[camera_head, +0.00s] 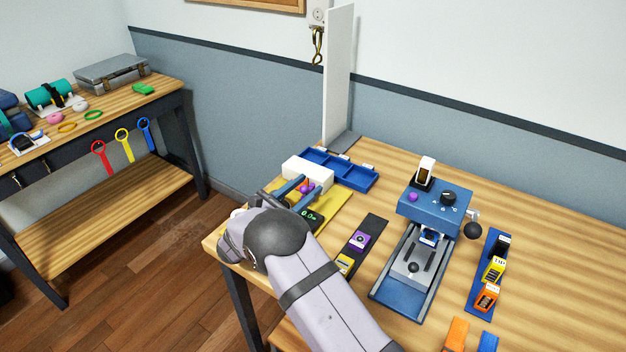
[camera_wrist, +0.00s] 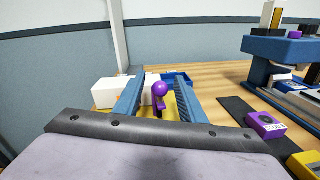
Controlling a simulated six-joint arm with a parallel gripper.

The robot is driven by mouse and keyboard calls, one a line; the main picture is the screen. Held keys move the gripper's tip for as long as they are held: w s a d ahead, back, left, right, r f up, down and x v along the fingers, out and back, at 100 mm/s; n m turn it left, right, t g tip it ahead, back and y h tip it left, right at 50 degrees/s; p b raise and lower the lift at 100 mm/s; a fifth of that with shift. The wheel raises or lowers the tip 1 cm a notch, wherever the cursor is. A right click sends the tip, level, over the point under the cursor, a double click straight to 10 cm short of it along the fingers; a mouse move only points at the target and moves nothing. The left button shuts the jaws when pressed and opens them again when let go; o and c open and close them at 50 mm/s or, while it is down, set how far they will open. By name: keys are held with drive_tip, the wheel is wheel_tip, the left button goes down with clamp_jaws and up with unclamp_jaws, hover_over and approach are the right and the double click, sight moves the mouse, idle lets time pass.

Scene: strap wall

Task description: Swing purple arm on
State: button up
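The purple arm, a short lever with a round purple knob, stands in front of a white block in the head view (camera_head: 306,188) and the wrist view (camera_wrist: 160,90). The white block (camera_head: 307,172) sits on a yellow base (camera_head: 335,204). My gripper (camera_head: 301,185) reaches over the base from the front. In the wrist view its two blue ribbed fingers (camera_wrist: 160,95) are apart, with the purple knob between them. Gaps show beside the knob, so the fingers do not look closed on it. The lever's lower end is partly hidden.
A blue divided tray (camera_head: 345,171) lies behind the white block. A dark strip (camera_head: 372,228) with purple and yellow blocks is to the right, then a blue machine (camera_head: 434,205) with a black knob. A tall white panel (camera_head: 338,75) stands at the table's back edge.

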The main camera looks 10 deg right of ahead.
sight(312, 188)
drive_tip(key=shift+p+x, duration=0.4)
drive_tip(key=shift+x, duration=1.35)
drive_tip(key=shift+c, duration=0.3)
clamp_jaws()
drive_tip(key=shift+f+m+b, duration=0.2)
drive_tip(key=shift+m+b, duration=0.1)
drive_tip(key=shift+b, duration=0.35)
drive_tip(key=shift+a+m+g+h+b, duration=0.1)
drive_tip(key=shift+m+g+h+b, duration=0.2)
drive_tip(key=shift+g+h+b, duration=0.35)
drive_tip(key=shift+r, duration=0.2)
